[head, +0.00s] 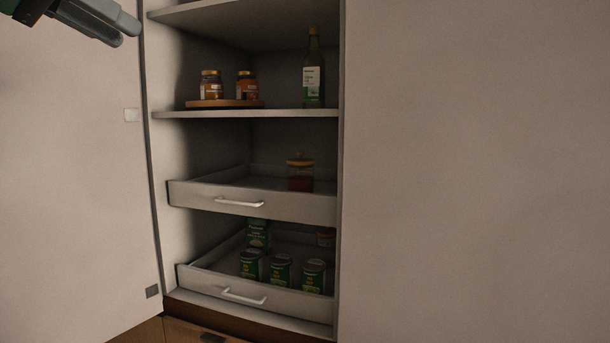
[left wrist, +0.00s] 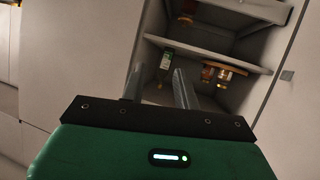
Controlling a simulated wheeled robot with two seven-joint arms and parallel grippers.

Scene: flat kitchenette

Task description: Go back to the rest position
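My left gripper (head: 124,33) is at the top left of the head view, in front of the open cabinet door. In the left wrist view its two fingers (left wrist: 158,84) stand apart with nothing between them, so it is open and empty. It is clear of the shelves and touches nothing that I can see. My right gripper is in neither view.
The open cupboard holds jars on a wooden board (head: 225,103), a green-labelled bottle (head: 313,82), a lidded jar (head: 300,174) in the upper drawer (head: 255,205) and several green tins (head: 280,270) in the lower drawer (head: 250,297). A door panel (head: 70,180) stands left.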

